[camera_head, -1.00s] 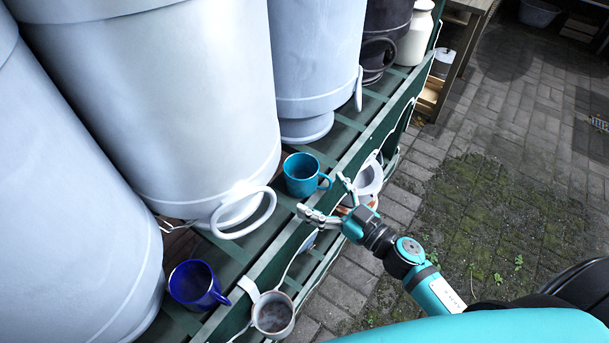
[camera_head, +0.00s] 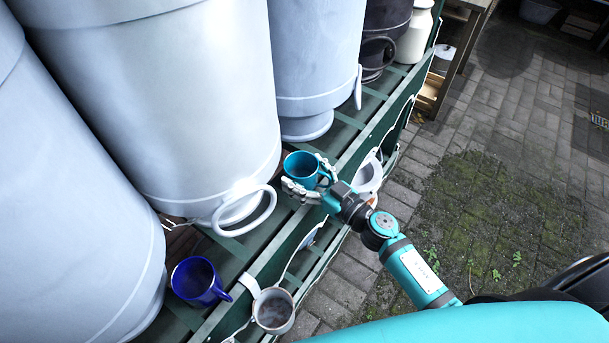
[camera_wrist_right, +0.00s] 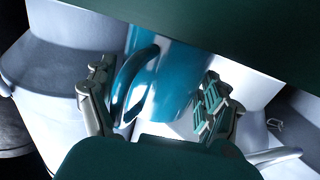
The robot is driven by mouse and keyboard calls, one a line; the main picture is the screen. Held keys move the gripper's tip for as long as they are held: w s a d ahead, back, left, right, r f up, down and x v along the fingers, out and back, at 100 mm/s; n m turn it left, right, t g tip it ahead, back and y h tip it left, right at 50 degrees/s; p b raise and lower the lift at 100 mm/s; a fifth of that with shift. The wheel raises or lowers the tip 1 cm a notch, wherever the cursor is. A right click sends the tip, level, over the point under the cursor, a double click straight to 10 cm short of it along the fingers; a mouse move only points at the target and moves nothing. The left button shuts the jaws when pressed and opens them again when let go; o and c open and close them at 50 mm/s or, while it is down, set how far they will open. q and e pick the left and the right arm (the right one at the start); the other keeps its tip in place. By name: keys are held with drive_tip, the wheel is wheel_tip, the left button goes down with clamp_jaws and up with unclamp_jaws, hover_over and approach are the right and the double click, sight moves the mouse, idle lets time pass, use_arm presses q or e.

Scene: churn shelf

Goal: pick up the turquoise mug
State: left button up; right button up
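The turquoise mug (camera_head: 300,167) stands upright on the green slatted shelf, in front of the large churns. In the wrist view the mug (camera_wrist_right: 172,85) fills the middle, its handle (camera_wrist_right: 130,85) towards me on the left. My right gripper (camera_head: 308,180) is at the mug, with one finger on each side of it. In the wrist view the fingers of my right gripper (camera_wrist_right: 155,100) stand apart around the mug and handle, and a gap shows on the left side. My left gripper is in neither view.
A blue mug (camera_head: 197,281) stands on the shelf (camera_head: 261,265) at lower left. A grey mug (camera_head: 273,311) is at the shelf's front edge. Big pale churns (camera_head: 160,100) stand close behind. A churn's ring handle (camera_head: 243,211) juts out near my gripper. The paved floor (camera_head: 480,200) at right is clear.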

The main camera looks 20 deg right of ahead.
drive_tip(key=c, duration=0.9)
drive_tip(key=shift+r+p, duration=0.35)
drive_tip(key=shift+r, duration=0.3)
wheel_tip(320, 180, up, 2)
drive_tip(key=shift+r+p, duration=0.2)
drive_tip(key=shift+p, duration=0.45)
drive_tip(key=s+a+r+b, duration=0.1)
drive_tip(key=s+a+b, duration=0.15)
drive_tip(key=s, duration=1.25)
drive_tip(key=d+r+m+h, duration=0.2)
drive_tip(key=h, duration=0.1)
drive_tip(key=d+r+m+t+h, duration=0.1)
drive_tip(key=d+r+m+h, duration=0.1)
drive_tip(key=h, duration=0.1)
drive_tip(key=d+r+m+t+h, duration=0.1)
drive_tip(key=d+h, duration=0.1)
drive_tip(key=d, duration=0.1)
drive_tip(key=shift+w+r+m+h, duration=0.35)
drive_tip(key=shift+r+m+h, duration=0.05)
drive_tip(key=shift+a, duration=0.1)
